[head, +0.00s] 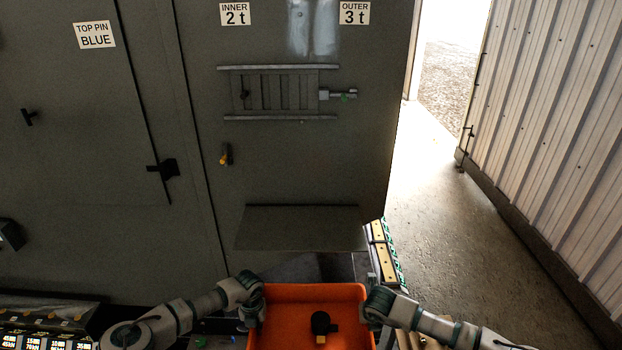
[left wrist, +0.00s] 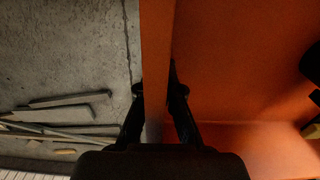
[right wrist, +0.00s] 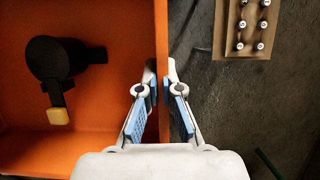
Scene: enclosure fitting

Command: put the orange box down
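The orange box (head: 290,325) is an open tray at the bottom middle of the head view, between my two arms. My left gripper (head: 253,312) is at its left wall; in the left wrist view the fingers (left wrist: 157,92) close on either side of the wall (left wrist: 157,45). My right gripper (head: 370,312) is at its right wall; in the right wrist view the fingers (right wrist: 160,85) press on both sides of the wall (right wrist: 161,30). A black part with a yellow end (head: 320,324) lies in the box. The box's underside is hidden.
A grey cabinet (head: 80,150) with labelled doors stands ahead, with a ledge (head: 300,228) low on it. A tan strip with metal studs (right wrist: 241,28) is right of the box. Bent rods (left wrist: 75,104) lie to its left. Open floor (head: 460,240) is at right.

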